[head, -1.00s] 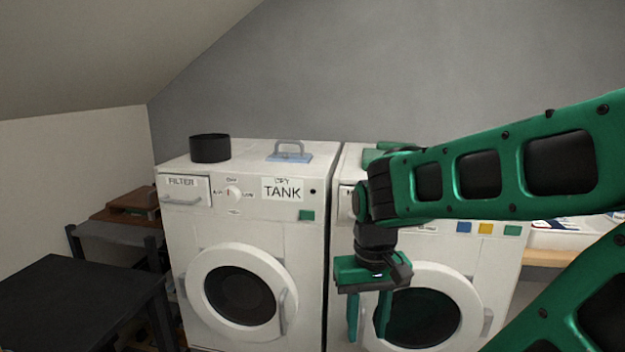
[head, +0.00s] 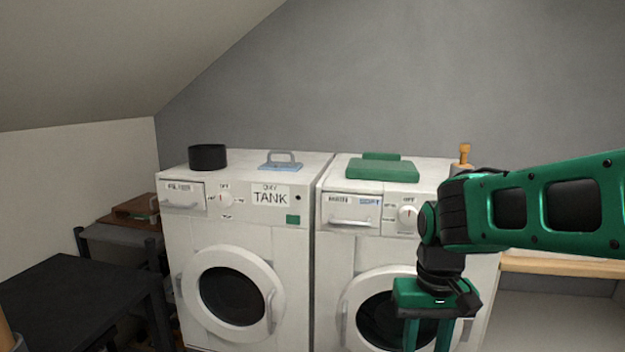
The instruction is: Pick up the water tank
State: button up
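The left white machine (head: 238,245) has a front panel lettered TANK (head: 270,196) at its upper right. A flat blue piece with a grey loop handle (head: 281,162) lies on that machine's top. I cannot tell whether the water tank is this piece or sits behind the lettered panel. My gripper (head: 428,338) points down in front of the right white machine (head: 335,255), to the right of and below both. Its two green fingers are apart, with nothing seen between them; their tips run to the bottom edge of the view.
A black round container (head: 208,157) stands on the left machine's top. A green flat case (head: 382,169) lies on the right machine, near a wooden-topped item (head: 464,155). A dark table (head: 75,300) is at lower left. A wooden shelf (head: 560,266) is at right.

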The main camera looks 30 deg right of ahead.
aim_at(292, 166)
jog(key=z, duration=0.65)
jog(key=i, duration=0.65)
